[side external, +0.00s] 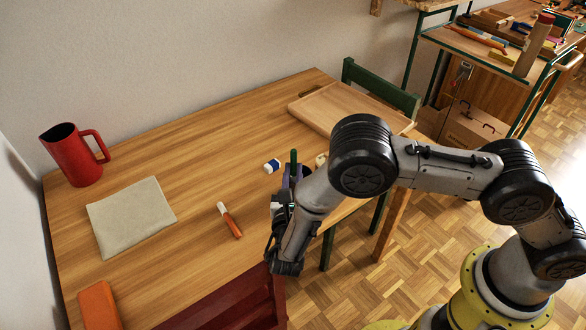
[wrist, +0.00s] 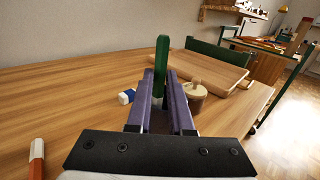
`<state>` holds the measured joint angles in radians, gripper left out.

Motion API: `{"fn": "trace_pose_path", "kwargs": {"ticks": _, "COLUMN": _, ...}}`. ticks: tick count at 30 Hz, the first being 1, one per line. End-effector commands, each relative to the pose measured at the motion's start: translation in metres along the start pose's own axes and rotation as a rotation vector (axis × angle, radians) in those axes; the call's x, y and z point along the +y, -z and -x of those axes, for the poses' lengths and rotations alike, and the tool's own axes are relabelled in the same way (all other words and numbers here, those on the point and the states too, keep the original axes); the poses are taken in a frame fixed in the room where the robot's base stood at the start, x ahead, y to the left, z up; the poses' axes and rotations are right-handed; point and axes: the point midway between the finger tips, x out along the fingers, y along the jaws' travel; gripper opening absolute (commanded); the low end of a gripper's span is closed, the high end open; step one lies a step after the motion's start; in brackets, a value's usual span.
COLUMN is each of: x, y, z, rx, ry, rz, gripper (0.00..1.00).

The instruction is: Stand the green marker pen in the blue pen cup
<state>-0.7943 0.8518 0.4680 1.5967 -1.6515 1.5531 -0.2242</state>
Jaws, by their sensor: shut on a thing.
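The green marker pen (wrist: 161,62) stands upright between my gripper's purple fingers in the wrist view. It also shows in the side view (side external: 293,157), just above the fingers. My gripper (wrist: 158,84) is shut on the pen, over the table near its right edge. The blue pen cup cannot be clearly made out. A small dark blue patch beside the fingers in the side view may be part of it, but my arm covers most of that spot. The pen's lower end is hidden by the fingers, so I cannot tell whether it is inside a cup.
An orange-and-white marker (side external: 230,220), grey cloth (side external: 131,217), red jug (side external: 73,156) and orange block (side external: 99,306) lie left. A wooden tray (side external: 345,106) is behind. The table's middle is clear.

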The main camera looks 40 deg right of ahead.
Motion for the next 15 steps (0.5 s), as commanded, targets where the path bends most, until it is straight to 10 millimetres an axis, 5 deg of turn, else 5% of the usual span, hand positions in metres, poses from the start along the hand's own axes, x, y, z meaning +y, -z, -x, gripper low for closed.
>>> {"fn": "trace_pose_path", "kwargs": {"ticks": 8, "x": 0.0001, "y": 0.0006, "z": 0.0000, "rx": 0.000, "ry": 0.000, "rz": -0.001, "gripper": 0.00}}
{"fn": "trace_pose_path", "kwargs": {"ticks": 9, "x": 0.0001, "y": 0.0005, "z": 0.0000, "rx": 0.000, "ry": 0.000, "rz": -0.001, "gripper": 0.23}}
{"fn": "trace_pose_path", "kwargs": {"ticks": 15, "x": 0.0001, "y": 0.0004, "z": 0.0000, "rx": 0.000, "ry": 0.000, "rz": -0.001, "gripper": 0.54}}
